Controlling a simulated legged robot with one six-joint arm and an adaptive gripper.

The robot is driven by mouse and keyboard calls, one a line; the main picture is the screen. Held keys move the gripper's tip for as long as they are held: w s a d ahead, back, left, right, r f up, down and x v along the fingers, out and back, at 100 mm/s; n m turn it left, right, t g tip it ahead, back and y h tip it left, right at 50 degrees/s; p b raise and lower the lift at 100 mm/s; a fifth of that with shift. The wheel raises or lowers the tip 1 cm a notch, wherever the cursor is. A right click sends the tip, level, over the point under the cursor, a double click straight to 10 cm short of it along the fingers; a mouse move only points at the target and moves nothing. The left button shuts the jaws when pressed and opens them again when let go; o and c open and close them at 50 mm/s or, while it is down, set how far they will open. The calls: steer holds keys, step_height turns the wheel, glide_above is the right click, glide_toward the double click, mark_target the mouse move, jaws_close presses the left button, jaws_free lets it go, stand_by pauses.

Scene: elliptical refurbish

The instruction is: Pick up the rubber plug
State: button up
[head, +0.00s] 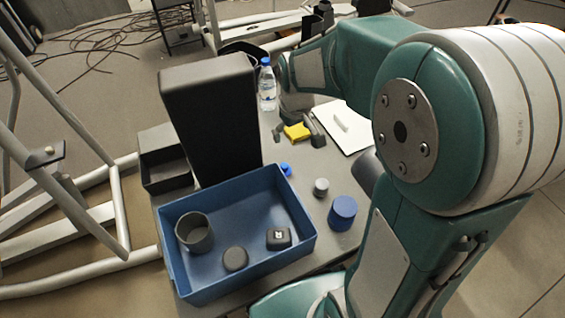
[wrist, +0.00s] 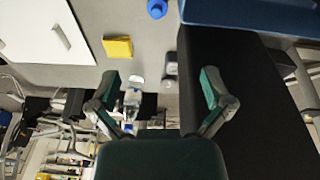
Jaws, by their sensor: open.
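Two dark pieces lie in the blue tray (head: 170,255): a rounded dark grey one (head: 235,259) and a squarish black one (head: 278,238) with a small light mark. I cannot tell which, if either, is the rubber plug. A small grey cylinder (head: 321,187) stands on the table outside the tray. My gripper (head: 297,132) is over the far part of the table, beyond the tray, near a yellow block (head: 297,131). In the wrist view my gripper (wrist: 160,90) has its two fingers wide apart with nothing held between them.
A dark cup (head: 194,232) stands in the tray's left part. A tall black block (head: 210,115) rises behind the tray. A blue cylinder (head: 342,213) stands right of it, a water bottle (head: 267,88) behind. A white board (head: 340,125) lies at the far right.

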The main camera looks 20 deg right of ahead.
steer(key=n+g, duration=0.2)
glide_above(285, 165)
steer(key=f, duration=1.3)
steer(key=shift+s+a+f, duration=0.2)
steer(key=shift+s+f, duration=0.1)
steer(key=shift+f, duration=0.05)
step_height(285, 165, down, 6)
steer(key=shift+r, duration=0.1)
steer(key=shift+w+d+f, duration=0.1)
steer(key=shift+w+f, duration=0.05)
steer(key=shift+f, duration=1.25)
steer(key=shift+w+d+f, duration=0.1)
steer(key=shift+w+f, duration=0.05)
steer(key=shift+f, duration=1.2)
steer(key=c, duration=0.8)
step_height(285, 165, up, 18)
steer(key=shift+r, duration=0.1)
